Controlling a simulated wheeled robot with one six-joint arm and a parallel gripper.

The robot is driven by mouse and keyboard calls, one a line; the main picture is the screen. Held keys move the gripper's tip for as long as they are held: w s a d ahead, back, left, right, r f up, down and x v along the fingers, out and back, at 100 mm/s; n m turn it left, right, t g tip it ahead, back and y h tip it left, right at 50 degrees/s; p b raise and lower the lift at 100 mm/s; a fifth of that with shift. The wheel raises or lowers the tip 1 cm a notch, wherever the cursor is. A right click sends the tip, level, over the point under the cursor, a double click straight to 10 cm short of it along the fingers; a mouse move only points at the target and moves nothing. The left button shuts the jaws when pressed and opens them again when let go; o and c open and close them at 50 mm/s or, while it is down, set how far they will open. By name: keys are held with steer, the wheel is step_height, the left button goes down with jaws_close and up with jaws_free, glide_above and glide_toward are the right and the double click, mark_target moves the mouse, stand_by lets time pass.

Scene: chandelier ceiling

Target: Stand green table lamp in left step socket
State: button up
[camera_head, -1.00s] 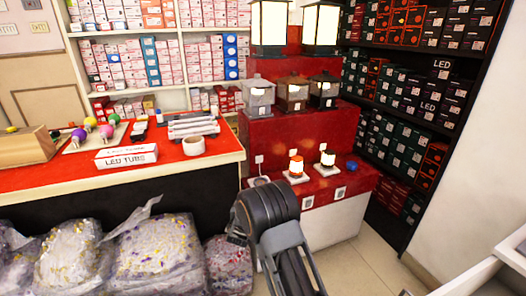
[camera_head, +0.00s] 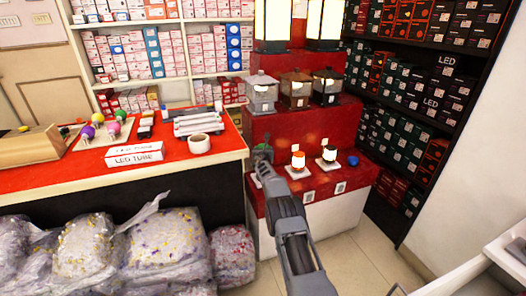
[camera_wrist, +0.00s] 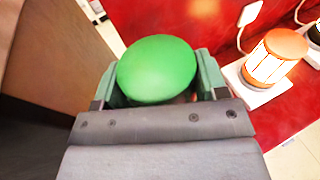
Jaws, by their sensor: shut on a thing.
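The green table lamp (camera_wrist: 157,68) shows its round green top in the wrist view. My gripper (camera_wrist: 158,80) is shut on it, with one finger on each side. In the head view the lamp and my gripper (camera_head: 263,156) are small, over the left end of the low red step (camera_head: 320,186). A pale socket plate (camera_head: 255,180) shows beside my gripper there, partly hidden. The lamp's lower part is hidden, so I cannot tell whether it touches the socket.
An orange-topped lamp (camera_head: 298,161) stands lit on its plate just right of my gripper. A dark-topped lamp (camera_head: 329,154) and a blue knob-like thing (camera_head: 352,160) are further right. The red counter (camera_head: 90,175) is left, bags (camera_head: 165,247) below it.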

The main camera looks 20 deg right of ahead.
steer(key=shift+f+b, duration=1.3)
steer(key=shift+f, duration=0.9)
step_height(320, 180, down, 2)
steer(key=shift+f+b, duration=0.1)
steer(key=shift+b, duration=1.15)
steer(key=shift+s+b, duration=0.1)
steer(key=shift+b, duration=0.6)
steer(key=shift+f+b, duration=0.95)
steer(key=shift+b, duration=0.45)
steer(key=o, duration=1.1)
steer(key=shift+s+a, duration=0.1)
